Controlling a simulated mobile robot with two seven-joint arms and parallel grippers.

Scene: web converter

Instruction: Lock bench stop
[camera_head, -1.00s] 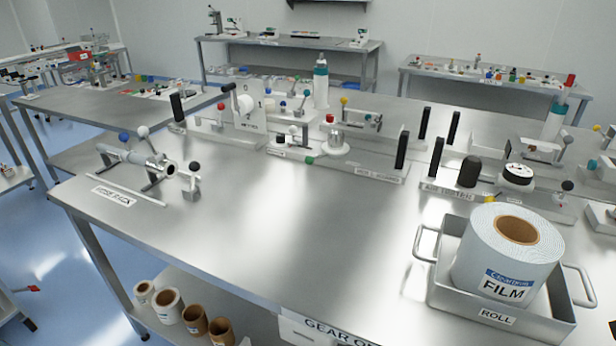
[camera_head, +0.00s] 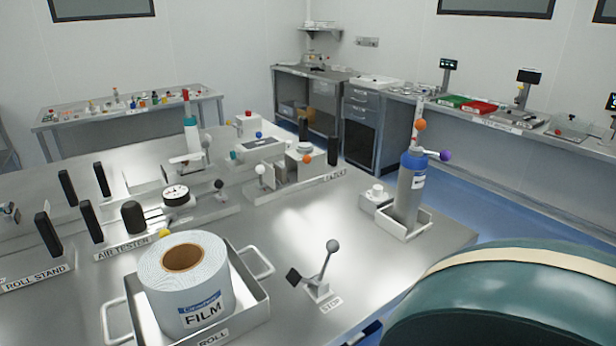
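The bench stop (camera_head: 318,284) stands on the steel bench top, right of the roll tray. It has a small metal base, a dark square pad on its left and a lever with a grey ball knob (camera_head: 333,246) leaning up and to the right. A label reading "STOP" lies on the bench beside its base. Neither of my grippers shows in the head view. Whether the stop is locked cannot be told from its look.
A tray (camera_head: 262,313) holding a film roll (camera_head: 186,283) sits left of the stop. A large dark green rounded shape (camera_head: 500,300) fills the lower right. Bench around the stop is clear.

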